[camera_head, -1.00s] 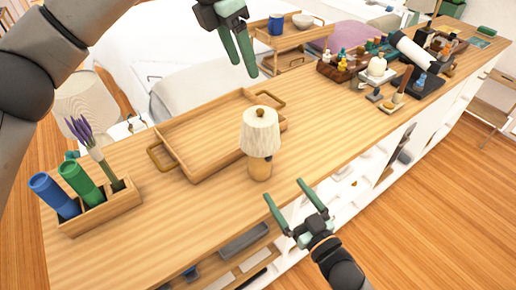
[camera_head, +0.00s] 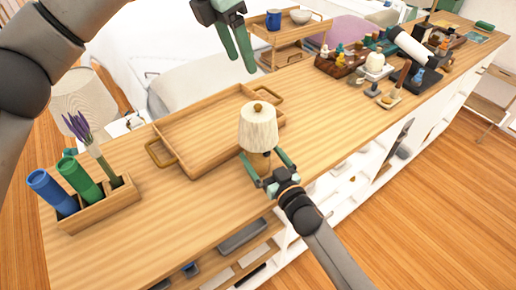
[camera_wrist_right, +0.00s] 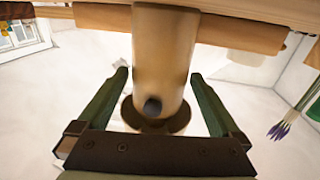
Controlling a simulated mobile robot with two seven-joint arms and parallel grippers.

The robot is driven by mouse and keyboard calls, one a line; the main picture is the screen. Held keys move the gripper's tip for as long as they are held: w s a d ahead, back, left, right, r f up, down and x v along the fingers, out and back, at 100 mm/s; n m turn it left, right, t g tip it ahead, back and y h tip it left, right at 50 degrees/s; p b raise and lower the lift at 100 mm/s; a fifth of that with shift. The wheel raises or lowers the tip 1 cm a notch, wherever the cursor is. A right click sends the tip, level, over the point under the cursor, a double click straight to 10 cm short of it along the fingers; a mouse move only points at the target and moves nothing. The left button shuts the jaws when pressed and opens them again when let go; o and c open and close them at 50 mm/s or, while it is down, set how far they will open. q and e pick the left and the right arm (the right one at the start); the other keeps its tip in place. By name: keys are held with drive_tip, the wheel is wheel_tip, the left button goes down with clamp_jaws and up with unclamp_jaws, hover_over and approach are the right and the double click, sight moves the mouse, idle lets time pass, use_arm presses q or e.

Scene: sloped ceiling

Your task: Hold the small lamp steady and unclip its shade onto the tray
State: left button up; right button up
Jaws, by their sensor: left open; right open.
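The small lamp stands upright on the counter, its cream pleated shade (camera_head: 258,128) on top of a wooden base (camera_head: 259,162). The lamp base (camera_wrist_right: 160,60) also shows in the right wrist view, with a dark knob on it. My right gripper (camera_head: 264,167) is open around the lamp base, one finger on each side, with gaps showing in the wrist view. The wooden tray (camera_head: 190,165) with two handles lies just behind and left of the lamp, and its visible floor is empty. My left gripper (camera_head: 241,62) is open and empty, high above the tray's far right side.
A wooden holder (camera_head: 105,209) with blue and green cylinders and a lavender sprig stands at the left. Several bottles and small items (camera_head: 350,60) crowd the counter's far right. Counter (camera_head: 330,120) right of the lamp is clear.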

clamp_jaws()
idle(0.8)
